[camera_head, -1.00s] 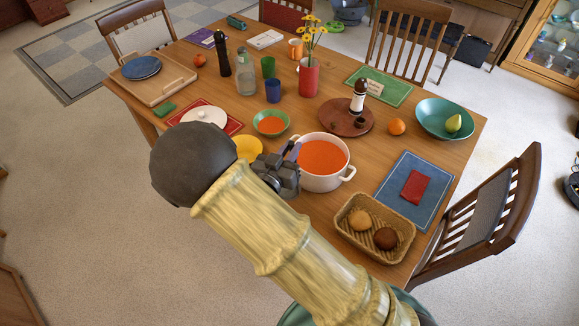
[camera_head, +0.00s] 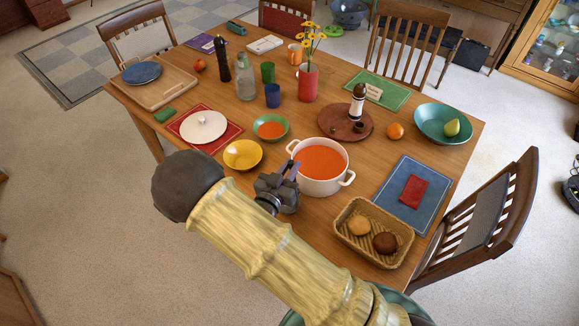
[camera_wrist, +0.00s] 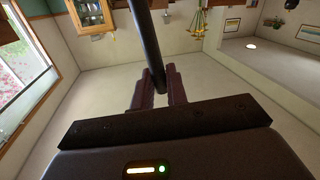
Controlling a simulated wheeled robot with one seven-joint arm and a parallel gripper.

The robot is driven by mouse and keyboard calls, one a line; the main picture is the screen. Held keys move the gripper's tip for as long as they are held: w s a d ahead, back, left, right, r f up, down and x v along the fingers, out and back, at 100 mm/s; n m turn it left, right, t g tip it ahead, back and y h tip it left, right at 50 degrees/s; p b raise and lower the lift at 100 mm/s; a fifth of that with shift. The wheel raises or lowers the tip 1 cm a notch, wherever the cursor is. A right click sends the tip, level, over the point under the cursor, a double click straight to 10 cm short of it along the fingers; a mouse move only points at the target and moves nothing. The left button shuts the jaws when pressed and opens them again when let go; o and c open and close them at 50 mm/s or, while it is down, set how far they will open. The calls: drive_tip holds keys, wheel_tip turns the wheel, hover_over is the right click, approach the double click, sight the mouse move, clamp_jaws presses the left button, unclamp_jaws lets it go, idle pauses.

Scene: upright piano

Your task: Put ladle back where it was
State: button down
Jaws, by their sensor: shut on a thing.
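My gripper (camera_head: 287,171) is above the near edge of the table, just left of and in front of the white pot (camera_head: 322,186) of orange soup. In the wrist view, my gripper (camera_wrist: 158,80) is shut on a long dark rod, which appears to be the handle of the ladle (camera_wrist: 147,40). The rod runs from between the fingers up past the top edge of that view. The ladle's bowl is not visible there. I cannot make out the ladle clearly in the head view. The soup surface is clear, with nothing standing in it.
A yellow bowl (camera_head: 242,165) lies left of my gripper, and a green bowl (camera_head: 287,133) of orange soup is behind it. A bread basket (camera_head: 350,232) stands right of my arm. A wooden chair (camera_head: 505,215) stands at right.

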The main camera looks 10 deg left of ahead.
drive_tip(key=shift+f, duration=0.1)
drive_tip(key=shift+f, duration=0.1)
drive_tip(key=c, duration=1.4)
unclamp_jaws()
drive_tip(key=shift+r, duration=0.25)
drive_tip(key=shift+s+a+f, duration=0.15)
drive_tip(key=shift+s, duration=0.2)
drive_tip(key=b+v, duration=0.3)
drive_tip(key=v, duration=0.8)
drive_tip(key=shift+s, duration=0.2)
